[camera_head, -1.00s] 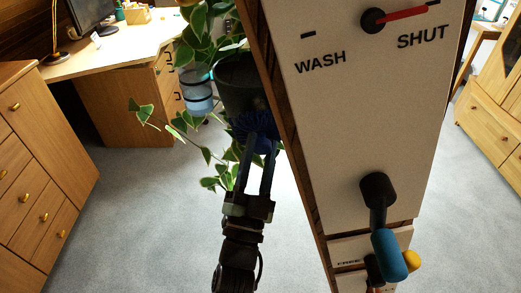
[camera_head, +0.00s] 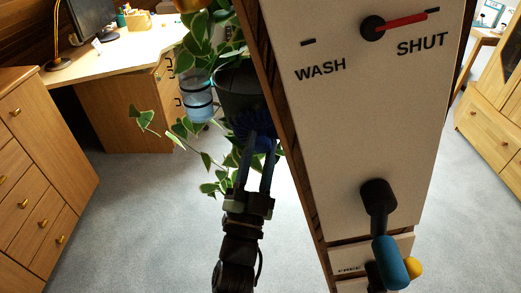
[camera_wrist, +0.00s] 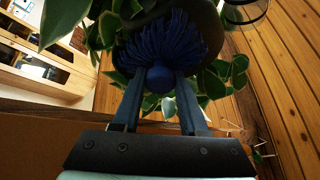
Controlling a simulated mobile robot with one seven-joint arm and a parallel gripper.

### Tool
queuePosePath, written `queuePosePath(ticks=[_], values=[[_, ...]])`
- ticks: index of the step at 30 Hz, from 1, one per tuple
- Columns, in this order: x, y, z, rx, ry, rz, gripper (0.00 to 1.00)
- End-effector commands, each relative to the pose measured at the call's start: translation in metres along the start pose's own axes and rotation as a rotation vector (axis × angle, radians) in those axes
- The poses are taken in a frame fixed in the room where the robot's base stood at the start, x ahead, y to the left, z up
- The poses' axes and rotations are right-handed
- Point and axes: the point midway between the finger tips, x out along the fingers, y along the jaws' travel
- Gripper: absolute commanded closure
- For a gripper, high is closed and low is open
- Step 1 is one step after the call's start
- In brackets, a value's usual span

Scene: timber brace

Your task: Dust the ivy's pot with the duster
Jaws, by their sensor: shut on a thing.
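The ivy (camera_head: 195,45) has variegated green and cream leaves and hangs in a dark pot (camera_head: 236,88) left of the white panel. The duster has blue strands and a round blue knob, and it shows in the wrist view (camera_wrist: 162,45). My gripper (camera_head: 258,140) is shut on the duster's knob, with the strands pointing up at the pot's lower side. In the wrist view the strands overlap the dark pot (camera_wrist: 208,20) and seem to touch it. The panel's edge hides part of the pot in the head view.
The tall white panel (camera_head: 365,120) with a red pointer at SHUT stands close right of my gripper. A blue-handled lever (camera_head: 388,262) sticks out low on it. A desk (camera_head: 120,60) and drawers (camera_head: 35,170) stand left. Carpet (camera_head: 150,230) is clear.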

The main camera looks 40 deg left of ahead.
Motion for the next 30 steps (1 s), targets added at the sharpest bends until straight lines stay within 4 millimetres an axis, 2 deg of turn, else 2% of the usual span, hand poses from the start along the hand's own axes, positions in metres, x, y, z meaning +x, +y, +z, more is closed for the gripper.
queuePosePath(ticks=[14,22,30], values=[[0.01,-0.02,-0.029,0.0,0.001,0.0,1.0],[0.01,-0.017,-0.023,0.001,0.0,0.0,1.0],[0.004,-0.003,-0.002,0.0,-0.003,0.0,1.0]])
